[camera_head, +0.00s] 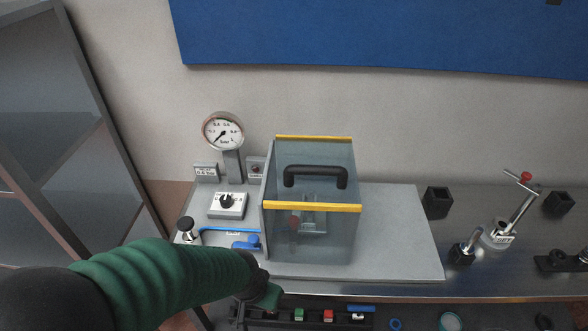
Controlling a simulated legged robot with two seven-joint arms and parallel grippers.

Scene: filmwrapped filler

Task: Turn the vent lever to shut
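A blue lever-like handle (246,243) sits at the front left of the grey base plate (400,235), beside a clear box. It looks like the vent lever; its exact angle is hard to read at this size. A thin blue tube (225,230) runs just behind it, near a black knob (186,224). My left arm, in a green sleeve, comes in from the left. My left gripper (262,293) is in front of the handle, near the table's front edge, and appears apart from it. Its fingers are mostly hidden by the arm. My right gripper is out of view.
The clear box (312,235) has yellow edges and a black handle (315,177). A gauge (222,131) and a dial box (227,205) stand to its left. A red-tipped clamp (510,210) and black blocks (438,201) are at right. Small coloured parts (328,315) lie below the front edge.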

